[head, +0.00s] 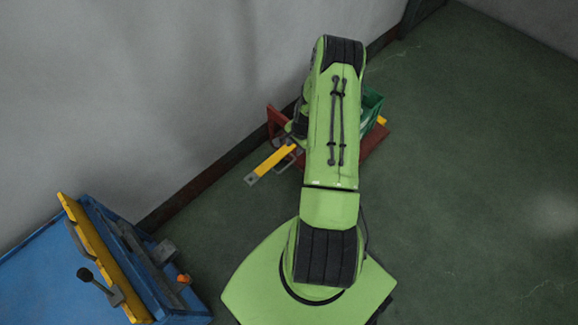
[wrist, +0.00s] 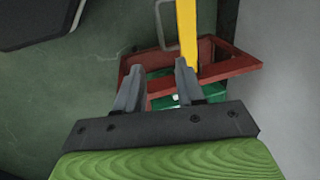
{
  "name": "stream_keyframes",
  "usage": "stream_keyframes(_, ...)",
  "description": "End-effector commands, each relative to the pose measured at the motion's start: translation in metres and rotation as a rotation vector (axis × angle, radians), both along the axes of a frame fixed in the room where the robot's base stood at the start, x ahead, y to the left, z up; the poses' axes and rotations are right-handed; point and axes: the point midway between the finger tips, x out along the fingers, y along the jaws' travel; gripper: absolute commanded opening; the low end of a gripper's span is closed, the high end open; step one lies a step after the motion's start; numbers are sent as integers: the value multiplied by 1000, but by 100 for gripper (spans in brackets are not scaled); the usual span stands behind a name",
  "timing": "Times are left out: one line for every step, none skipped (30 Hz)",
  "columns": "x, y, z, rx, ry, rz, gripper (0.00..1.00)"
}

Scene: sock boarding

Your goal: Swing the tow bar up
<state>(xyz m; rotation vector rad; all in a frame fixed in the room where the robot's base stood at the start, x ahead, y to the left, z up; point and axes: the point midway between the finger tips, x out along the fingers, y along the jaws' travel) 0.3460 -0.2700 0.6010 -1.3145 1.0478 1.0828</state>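The tow bar (head: 272,160) is a yellow bar with a grey holed end. In the head view it sticks out from the red cart (head: 375,143) toward the lower left, apparently low down. A grey loop handle (wrist: 160,25) sits beside the tow bar (wrist: 187,35) in the wrist view. My gripper (wrist: 157,76) is open, with its fingers apart and nothing held between them. It points toward the red cart frame (wrist: 228,67), and the bar and loop show beyond the fingertips. In the head view my arm hides the gripper and much of the cart.
A green crate (head: 371,103) sits on the cart. A wall (head: 190,90) runs close behind it. A blue bench (head: 40,275) with a yellow rail and a black-knobbed lever stands at the lower left. The green floor (head: 480,170) on the right is clear.

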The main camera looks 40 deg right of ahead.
Motion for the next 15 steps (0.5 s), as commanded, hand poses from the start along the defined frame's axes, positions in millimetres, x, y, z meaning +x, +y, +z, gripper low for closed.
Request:
stream_keyframes(0, 0, -5, 2, -1, -5, 38)
stream_keyframes(1, 0, -7, 2, -2, -6, 38)
stream_keyframes(2, 0, -13, 3, -1, -4, 38)
stream_keyframes(3, 1, -18, 4, 0, -3, 38)
stream_keyframes(4, 1, -25, 4, 0, -2, 38)
stream_keyframes(6, 1, -35, 4, 1, -2, 38)
stream_keyframes(7, 1, -43, 4, 1, -2, 38)
stream_keyframes(9, 1, -51, 3, 1, -1, 38)
stream_keyframes(10, 1, -61, 2, 1, -2, 38)
stream_keyframes(12, 1, -69, 3, 2, 0, 38)
stream_keyframes(14, 2, -76, 2, 1, -1, 38)
stream_keyframes(16, 2, -86, 3, 2, 0, 38)
stream_keyframes(17, 2, -93, 3, 1, 1, 38)
stream_keyframes(19, 2, -101, 4, 1, 1, 38)
stream_keyframes(21, 2, -111, 3, 1, 0, 38)
